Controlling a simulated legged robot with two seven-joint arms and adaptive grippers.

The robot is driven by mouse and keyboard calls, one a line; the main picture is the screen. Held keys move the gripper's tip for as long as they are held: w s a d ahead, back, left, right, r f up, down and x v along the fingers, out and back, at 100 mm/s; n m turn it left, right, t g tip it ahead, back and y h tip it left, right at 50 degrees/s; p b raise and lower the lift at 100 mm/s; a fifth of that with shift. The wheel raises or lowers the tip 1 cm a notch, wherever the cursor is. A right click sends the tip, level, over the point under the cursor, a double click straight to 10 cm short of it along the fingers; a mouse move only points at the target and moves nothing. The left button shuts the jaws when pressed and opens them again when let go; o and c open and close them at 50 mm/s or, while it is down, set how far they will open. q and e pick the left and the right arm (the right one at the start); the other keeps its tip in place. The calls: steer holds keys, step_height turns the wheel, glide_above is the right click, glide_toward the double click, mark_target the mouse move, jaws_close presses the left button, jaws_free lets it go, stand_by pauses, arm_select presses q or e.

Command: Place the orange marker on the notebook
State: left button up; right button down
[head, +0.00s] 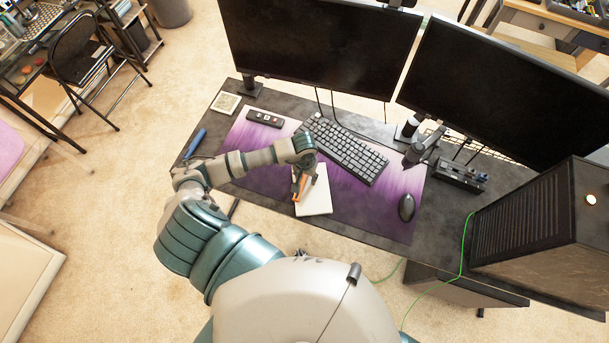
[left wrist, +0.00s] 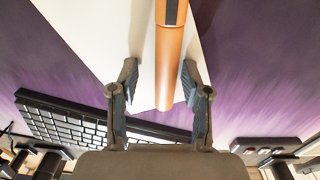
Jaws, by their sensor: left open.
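The orange marker (head: 301,188) is over the white notebook (head: 318,200) near its left side in the head view. In the left wrist view the marker (left wrist: 169,65) runs lengthwise between the fingers, with the notebook (left wrist: 95,35) behind it. I cannot tell for sure whether its whole length rests on the notebook. My left gripper (head: 304,172) is above the notebook's far end. In the left wrist view the left gripper (left wrist: 160,85) is open, one finger on each side of the marker, with gaps showing. My right gripper is not in view.
A black keyboard (head: 345,149) lies just beyond the notebook on a purple desk mat (head: 360,205). A mouse (head: 407,207) is to the right. A blue object (head: 195,143) lies at the desk's left edge. Two monitors (head: 325,50) stand behind. A black computer case (head: 540,215) is at right.

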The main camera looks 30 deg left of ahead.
mark_target(304, 177)
arm_select(q)
steer(key=shift+r, duration=0.35)
step_height(304, 177, up, 11)
steer(key=shift+a, duration=0.3)
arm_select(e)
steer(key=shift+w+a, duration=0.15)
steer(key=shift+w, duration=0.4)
arm_select(q)
steer(key=shift+a+r, duration=0.1)
